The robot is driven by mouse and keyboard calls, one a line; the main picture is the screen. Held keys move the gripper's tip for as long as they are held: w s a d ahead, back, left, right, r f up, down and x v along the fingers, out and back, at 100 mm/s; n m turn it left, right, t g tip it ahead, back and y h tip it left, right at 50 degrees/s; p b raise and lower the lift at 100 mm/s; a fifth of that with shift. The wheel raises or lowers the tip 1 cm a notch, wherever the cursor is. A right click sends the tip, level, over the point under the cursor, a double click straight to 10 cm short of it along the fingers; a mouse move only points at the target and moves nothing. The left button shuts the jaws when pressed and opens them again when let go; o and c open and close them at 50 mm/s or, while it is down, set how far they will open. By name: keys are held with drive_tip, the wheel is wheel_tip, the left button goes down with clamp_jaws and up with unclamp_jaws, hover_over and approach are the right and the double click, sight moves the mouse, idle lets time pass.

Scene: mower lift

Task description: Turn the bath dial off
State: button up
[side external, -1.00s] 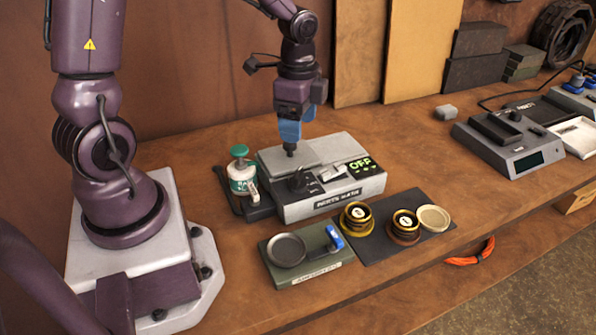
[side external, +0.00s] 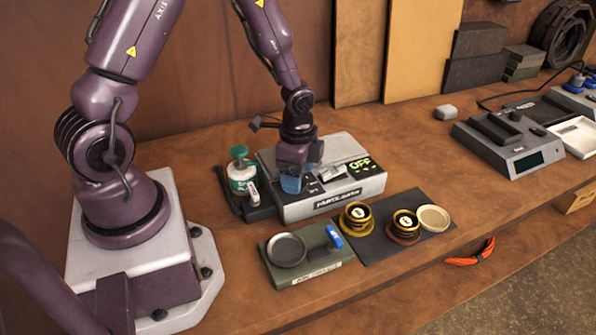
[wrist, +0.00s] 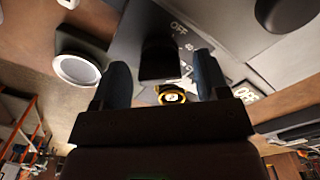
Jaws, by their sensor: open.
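The grey bath unit (side external: 318,208) stands on the bench with a lit green display (side external: 362,165) that looks like OFF. My gripper (side external: 291,186) is lowered over the left part of its top panel. In the wrist view its two blue-grey fingers are open, one on each side of the dark dial knob (wrist: 160,58). I cannot tell whether either finger touches the knob. A printed OFF mark (wrist: 178,28) shows on the panel beside the knob. In the side view the gripper hides the dial.
A light rocker switch (side external: 333,173) sits right of the gripper on the unit. A green-capped bottle (side external: 241,172) stands at its left. In front are a green plate with a round dish (side external: 287,250) and a dark mat (side external: 374,248) with brass parts.

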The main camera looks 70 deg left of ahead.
drive_tip(key=shift+c, duration=0.5)
drive_tip(key=c, duration=0.8)
drive_tip(key=shift+n, duration=0.3)
drive_tip(key=n, duration=0.3)
drive_tip(key=shift+n, duration=2.6)
drive_tip(key=o, duration=0.9)
